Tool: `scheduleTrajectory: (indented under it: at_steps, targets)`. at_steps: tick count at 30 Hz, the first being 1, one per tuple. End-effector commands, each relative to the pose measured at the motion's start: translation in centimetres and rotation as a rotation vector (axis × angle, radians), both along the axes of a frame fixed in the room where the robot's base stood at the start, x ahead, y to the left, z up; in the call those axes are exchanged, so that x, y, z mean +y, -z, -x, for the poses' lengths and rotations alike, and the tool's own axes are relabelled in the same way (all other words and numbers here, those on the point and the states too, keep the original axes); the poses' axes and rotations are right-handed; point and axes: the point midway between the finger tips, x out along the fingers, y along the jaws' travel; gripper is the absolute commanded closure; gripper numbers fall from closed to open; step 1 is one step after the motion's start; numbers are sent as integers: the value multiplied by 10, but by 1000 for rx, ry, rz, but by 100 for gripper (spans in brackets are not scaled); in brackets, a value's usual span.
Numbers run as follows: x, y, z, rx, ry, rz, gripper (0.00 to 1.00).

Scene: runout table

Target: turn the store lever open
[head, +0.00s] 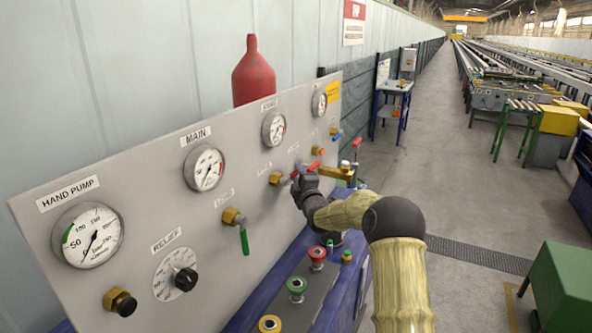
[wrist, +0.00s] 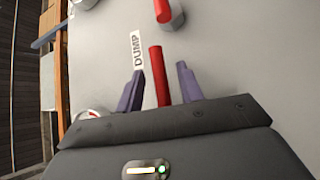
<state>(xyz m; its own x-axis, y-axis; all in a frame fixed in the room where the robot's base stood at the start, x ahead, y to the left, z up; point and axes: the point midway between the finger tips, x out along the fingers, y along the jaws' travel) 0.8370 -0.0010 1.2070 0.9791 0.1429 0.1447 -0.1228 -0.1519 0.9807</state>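The gauge panel (head: 140,220) carries a row of small valves with coloured levers. My gripper (head: 297,177) is close to the panel at a red lever (head: 313,166). In the wrist view, a red lever (wrist: 158,76) stands between my two purple fingers (wrist: 160,88), with a gap on each side. The fingers are open. A label reading DUMP is beside this lever. A second red lever (wrist: 162,10) on a grey hub is at the top of the wrist view. The small valve labels in the head view are too blurred to read, so I cannot tell which lever is the store lever.
A green lever (head: 244,240) hangs down on the panel, left of my gripper. A blue lever (head: 336,136) is farther right. Coloured push buttons (head: 297,287) stand on the console below. A red cylinder (head: 253,75) stands behind the panel. The aisle to the right is open floor.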

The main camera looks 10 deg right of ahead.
Motion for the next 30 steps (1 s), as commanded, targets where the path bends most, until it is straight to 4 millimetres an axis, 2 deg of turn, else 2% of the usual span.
scheduleTrajectory:
  at_steps: [6,15,16,21,30]
  targets:
    - [3,-3,-16,0,0,0,63]
    - [4,-2,-18,1,-1,0,63]
    - [5,-2,-18,1,-2,0,65]
    - [4,-2,-18,1,-1,0,98]
    - [4,-2,-18,4,-1,-1,100]
